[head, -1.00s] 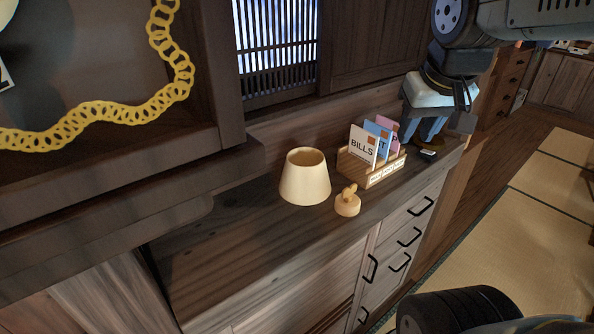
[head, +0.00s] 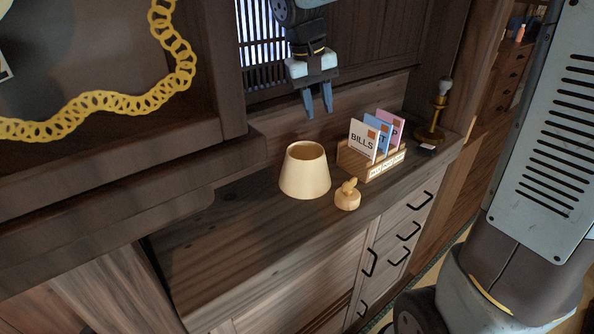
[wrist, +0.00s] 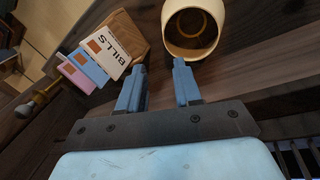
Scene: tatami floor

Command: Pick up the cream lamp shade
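The cream lamp shade (head: 305,172) stands upright on the wooden cabinet top, its open rim facing up. In the wrist view the shade (wrist: 168,32) is at the top, just beyond the right fingertip, and its hollow inside shows. My gripper (head: 318,113) hangs above the back of the cabinet, above and slightly right of the shade. Its two blue fingers are apart in the wrist view (wrist: 158,68), with nothing between them. A gap separates the fingers from the shade in the head view.
A wooden letter holder (head: 385,170) with several envelopes stands right of the shade. A small wooden knobbed object (head: 347,196) sits in front. A brass lamp base with a bulb (head: 436,115) stands at the right end. The cabinet top's left part (head: 215,235) is clear.

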